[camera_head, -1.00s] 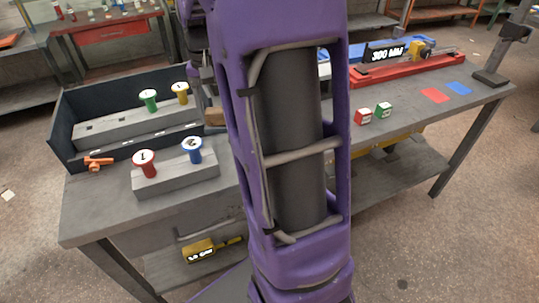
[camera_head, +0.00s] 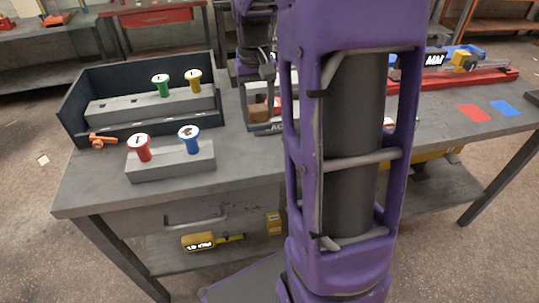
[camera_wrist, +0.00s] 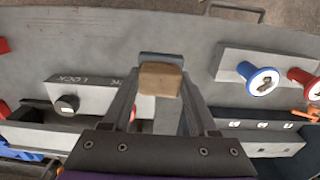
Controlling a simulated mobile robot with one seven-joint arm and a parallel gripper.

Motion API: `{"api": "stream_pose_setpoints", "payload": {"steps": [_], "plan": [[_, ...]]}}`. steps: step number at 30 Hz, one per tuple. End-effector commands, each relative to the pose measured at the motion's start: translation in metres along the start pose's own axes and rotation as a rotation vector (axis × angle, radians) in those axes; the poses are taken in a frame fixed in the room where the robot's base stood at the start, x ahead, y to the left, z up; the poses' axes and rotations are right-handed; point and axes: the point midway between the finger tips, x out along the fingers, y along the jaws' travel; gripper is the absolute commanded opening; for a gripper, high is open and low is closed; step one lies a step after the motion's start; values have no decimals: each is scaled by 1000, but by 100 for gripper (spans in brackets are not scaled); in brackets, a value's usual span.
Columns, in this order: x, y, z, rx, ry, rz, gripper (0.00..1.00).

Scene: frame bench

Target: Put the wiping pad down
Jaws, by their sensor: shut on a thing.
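The wiping pad is a small tan block with a blue-grey backing (camera_wrist: 160,80). It sits between the fingertips of my gripper (camera_wrist: 158,98), which is shut on it. In the head view the brown pad (camera_head: 258,112) shows below my wrist, right of the dark open-fronted tray, and my gripper (camera_head: 259,94) is partly hidden by my arm. The grey bench top (camera_wrist: 205,40) lies beneath. I cannot tell whether the pad touches any surface.
The dark tray (camera_head: 67,115) holds a grey block with green and yellow knobs. A grey block (camera_head: 170,165) with red and blue knobs stands in front. A lettered grey fixture (camera_head: 265,129) is close to the pad. Red (camera_head: 474,113) and blue (camera_head: 506,108) patches lie at right.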

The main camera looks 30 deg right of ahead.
Motion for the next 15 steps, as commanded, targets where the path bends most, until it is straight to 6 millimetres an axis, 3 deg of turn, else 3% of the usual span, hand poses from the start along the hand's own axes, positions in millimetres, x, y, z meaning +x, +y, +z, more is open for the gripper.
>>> {"api": "stream_pose_setpoints", "payload": {"steps": [3, 9, 15], "plan": [[6, -1, 0, -11, -1, 0, 7], [39, -1, 1, -13, -3, 0, 7], [59, -1, 1, -12, -2, 0, 7]]}}
